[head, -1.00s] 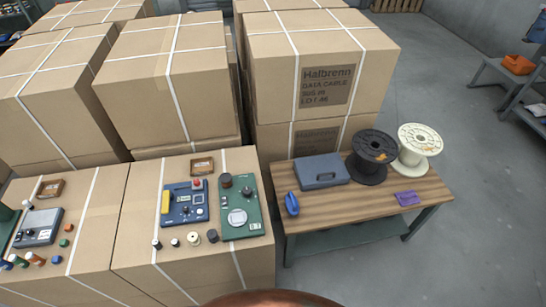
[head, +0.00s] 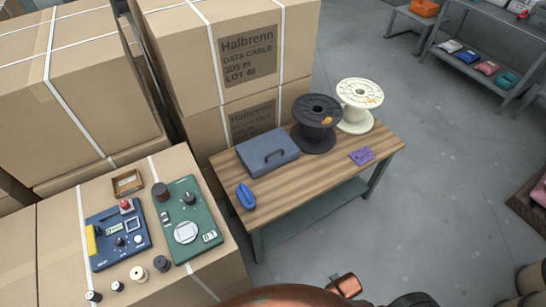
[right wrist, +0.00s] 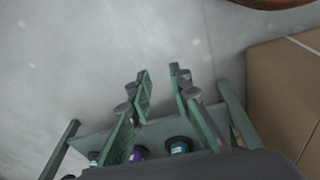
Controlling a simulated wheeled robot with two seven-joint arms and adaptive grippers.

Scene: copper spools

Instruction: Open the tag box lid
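The tag box is not in the right wrist view. My left gripper is not in view.
On the table stand a black spool (head: 316,122) and a cream spool (head: 358,104); a blue object (head: 246,196) and purple tags (head: 362,156) lie near its front. Strapped cartons (head: 235,60) stand behind. Green and blue devices (head: 187,225) lie on a left carton. Floor (head: 440,200) is open to the right.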

